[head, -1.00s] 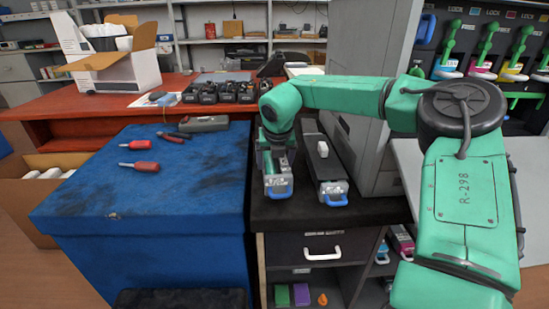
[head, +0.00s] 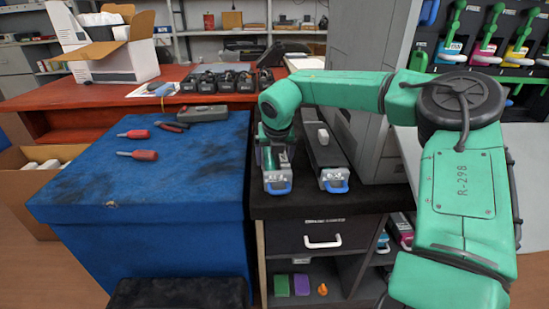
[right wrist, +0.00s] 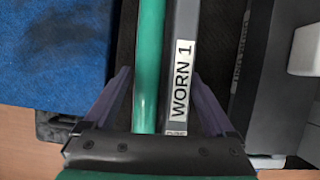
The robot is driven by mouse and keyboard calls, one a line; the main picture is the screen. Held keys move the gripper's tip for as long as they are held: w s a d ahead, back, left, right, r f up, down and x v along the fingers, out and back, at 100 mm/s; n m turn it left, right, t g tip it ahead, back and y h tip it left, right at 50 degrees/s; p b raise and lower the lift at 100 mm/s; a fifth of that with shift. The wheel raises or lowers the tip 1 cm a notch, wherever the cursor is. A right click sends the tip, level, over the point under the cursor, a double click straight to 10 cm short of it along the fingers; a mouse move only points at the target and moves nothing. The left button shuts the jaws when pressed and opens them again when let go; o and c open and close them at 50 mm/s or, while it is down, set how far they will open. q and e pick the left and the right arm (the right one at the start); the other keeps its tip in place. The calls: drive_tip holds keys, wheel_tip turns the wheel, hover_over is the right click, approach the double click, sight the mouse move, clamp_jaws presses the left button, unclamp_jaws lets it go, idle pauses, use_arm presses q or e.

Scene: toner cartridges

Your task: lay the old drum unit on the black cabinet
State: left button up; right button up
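The old drum unit (head: 278,184) is long and grey with a blue handle at its near end. Contact at the left tip is hard to see. My left gripper is out of view.
A similar grey unit (head: 331,167) with a white block on it lies close to the right, parallel. A tall grey machine (head: 362,100) stands behind it. The blue cabinet (head: 190,190), with screwdrivers and pliers on top, adjoins on the left. A narrow front strip is clear.

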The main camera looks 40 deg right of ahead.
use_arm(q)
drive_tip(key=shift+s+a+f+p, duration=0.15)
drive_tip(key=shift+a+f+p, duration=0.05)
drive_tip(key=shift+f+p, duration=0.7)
use_arm(e)
drive_tip(key=v, duration=1.4)
drive_tip(key=shift+a+r, duration=0.1)
drive_tip(key=shift+r, duration=0.3)
